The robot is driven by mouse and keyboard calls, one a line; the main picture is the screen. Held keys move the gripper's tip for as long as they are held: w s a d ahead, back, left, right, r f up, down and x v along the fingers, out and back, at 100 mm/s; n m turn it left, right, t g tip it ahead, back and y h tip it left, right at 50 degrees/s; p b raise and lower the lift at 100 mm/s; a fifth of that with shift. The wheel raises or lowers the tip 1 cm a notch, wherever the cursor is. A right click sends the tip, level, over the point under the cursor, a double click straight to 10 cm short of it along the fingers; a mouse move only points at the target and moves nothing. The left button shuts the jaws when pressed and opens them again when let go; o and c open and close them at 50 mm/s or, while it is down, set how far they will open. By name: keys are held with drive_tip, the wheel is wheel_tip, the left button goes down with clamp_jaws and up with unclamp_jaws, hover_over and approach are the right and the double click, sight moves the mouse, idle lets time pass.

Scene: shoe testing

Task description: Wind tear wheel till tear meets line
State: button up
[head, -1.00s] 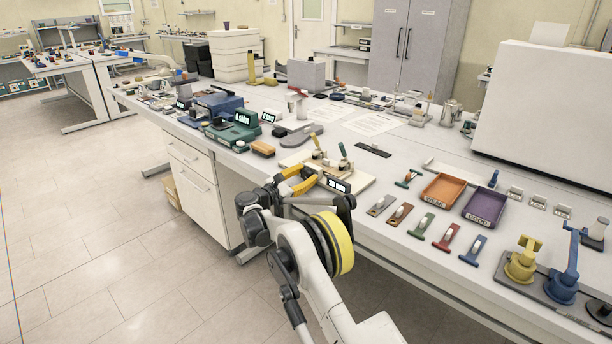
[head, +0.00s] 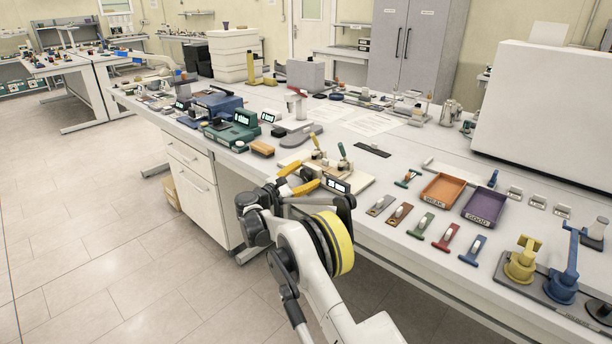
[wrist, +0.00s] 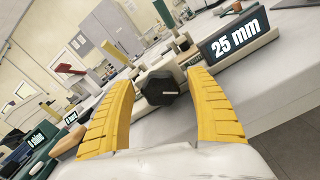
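The tear device is a cream board (head: 362,183) with green-handled and tan-handled clamps (head: 343,149) at the bench's front edge. On its front is a black wheel (wrist: 158,90) with a pale pointer mark, seen in the wrist view. A display (wrist: 234,38) beside it reads 25 mm; it also shows in the head view (head: 338,186). My gripper (wrist: 160,76) is open, its yellow fingers on either side of the wheel, with gaps showing on both sides. My gripper also shows in the head view (head: 294,179). The tear and the line cannot be made out.
A teal device (head: 234,133) and an orange-brown block (head: 262,148) stand to the left. An orange tray (head: 443,189) and a purple tray (head: 485,207) lie to the right, with several small coloured pieces in front. A red-topped device (head: 297,115) stands behind.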

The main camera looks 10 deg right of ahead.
drive_tip(key=shift+a, duration=0.1)
drive_tip(key=v, duration=1.2)
